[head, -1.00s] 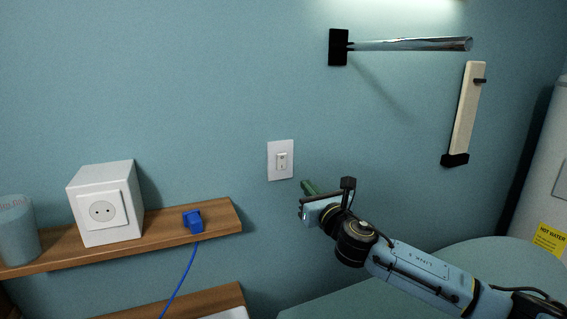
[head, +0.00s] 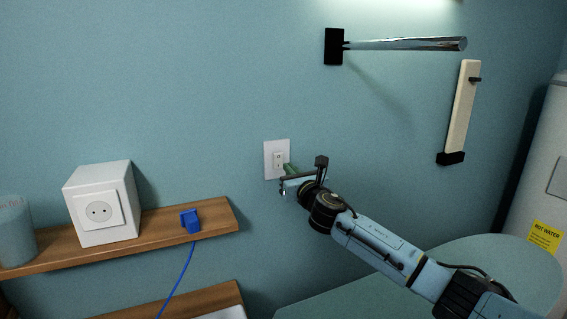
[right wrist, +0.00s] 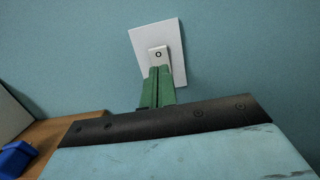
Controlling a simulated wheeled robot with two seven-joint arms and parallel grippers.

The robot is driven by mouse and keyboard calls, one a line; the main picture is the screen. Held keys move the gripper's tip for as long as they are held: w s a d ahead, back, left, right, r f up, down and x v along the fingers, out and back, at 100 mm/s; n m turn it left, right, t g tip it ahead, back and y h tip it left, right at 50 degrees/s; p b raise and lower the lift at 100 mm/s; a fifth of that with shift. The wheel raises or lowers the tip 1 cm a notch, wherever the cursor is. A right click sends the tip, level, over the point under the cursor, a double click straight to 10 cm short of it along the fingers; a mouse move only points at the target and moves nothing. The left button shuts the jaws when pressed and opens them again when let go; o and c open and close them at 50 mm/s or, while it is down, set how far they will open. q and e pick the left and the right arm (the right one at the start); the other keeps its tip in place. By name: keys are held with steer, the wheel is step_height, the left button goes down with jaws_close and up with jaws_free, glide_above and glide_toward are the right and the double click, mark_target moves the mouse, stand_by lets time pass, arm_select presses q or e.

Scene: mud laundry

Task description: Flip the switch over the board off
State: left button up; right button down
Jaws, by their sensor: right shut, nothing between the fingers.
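The white wall switch (head: 278,159) is on the blue wall, above and right of the wooden shelf. Its plate and rocker also show in the right wrist view (right wrist: 158,54), where the rocker's top with a small ring mark is visible. My right gripper (head: 289,170) is at the plate's lower right. Its green fingers are shut with nothing between them. In the right wrist view the fingertips (right wrist: 160,70) overlap the rocker's lower part and hide it; I cannot tell whether they touch it. My left gripper is not in view.
The wooden shelf (head: 170,236) at left holds a white socket box (head: 103,208), a blue plug (head: 190,220) with a cord, and a cup (head: 15,232). A metal rail (head: 405,44) and a pale board (head: 462,108) are on the wall at upper right.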

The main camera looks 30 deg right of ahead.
mark_target(279, 157)
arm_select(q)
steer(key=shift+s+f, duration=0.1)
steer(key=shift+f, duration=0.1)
arm_select(e)
steer(key=shift+w+d+r, duration=0.1)
steer(key=shift+w+r, duration=0.05)
steer(key=shift+w, duration=1.1)
steer(key=shift+w+d+r, duration=0.1)
steer(key=shift+w+r, duration=0.05)
steer(key=shift+w, duration=1.05)
